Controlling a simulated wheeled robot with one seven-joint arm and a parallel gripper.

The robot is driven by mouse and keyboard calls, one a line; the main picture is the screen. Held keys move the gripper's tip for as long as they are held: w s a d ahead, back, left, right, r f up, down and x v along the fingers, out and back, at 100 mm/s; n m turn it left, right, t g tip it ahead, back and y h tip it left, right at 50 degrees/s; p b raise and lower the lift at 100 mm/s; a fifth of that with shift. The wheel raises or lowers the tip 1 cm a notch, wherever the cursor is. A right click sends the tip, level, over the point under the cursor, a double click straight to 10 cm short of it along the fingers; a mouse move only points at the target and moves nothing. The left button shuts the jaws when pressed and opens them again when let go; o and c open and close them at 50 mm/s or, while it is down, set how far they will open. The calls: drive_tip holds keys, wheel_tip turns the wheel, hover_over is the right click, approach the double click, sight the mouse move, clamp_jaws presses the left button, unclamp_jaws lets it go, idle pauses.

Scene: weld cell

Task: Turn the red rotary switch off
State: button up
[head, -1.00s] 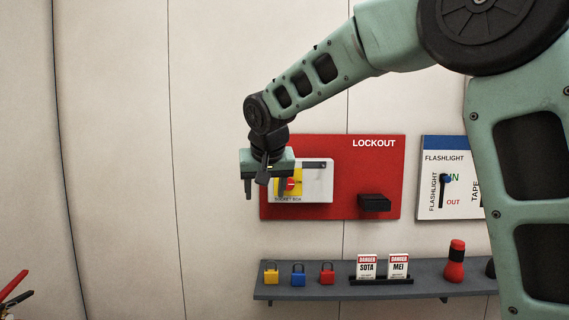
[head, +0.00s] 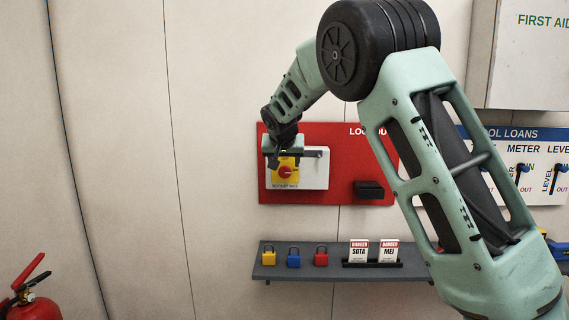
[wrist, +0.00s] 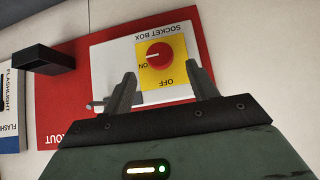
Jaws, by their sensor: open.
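The red rotary switch (head: 285,172) is a round red knob on a yellow plate, on the white socket box (head: 315,170). In the wrist view the knob (wrist: 159,55) shows upside down, with its white mark pointing left, toward the ON label; OFF is printed at the plate's lower edge. My gripper (head: 284,156) is open and empty in front of the box's upper part. In the wrist view its fingertips (wrist: 162,75) stand apart, either side of the yellow plate's OFF edge. They look clear of the knob; the exact gap cannot be told.
The box is on a red LOCKOUT board (head: 345,140) with a black holder (head: 369,190). A grey shelf (head: 335,274) below bears yellow, blue and red padlocks and two danger tags. A tool board (head: 510,135) is at right, a fire extinguisher (head: 38,302) at lower left.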

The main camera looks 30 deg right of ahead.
sight(284, 170)
drive_tip(key=shift+p+x, duration=0.75)
drive_tip(key=shift+x, duration=1.8)
drive_tip(key=c, duration=1)
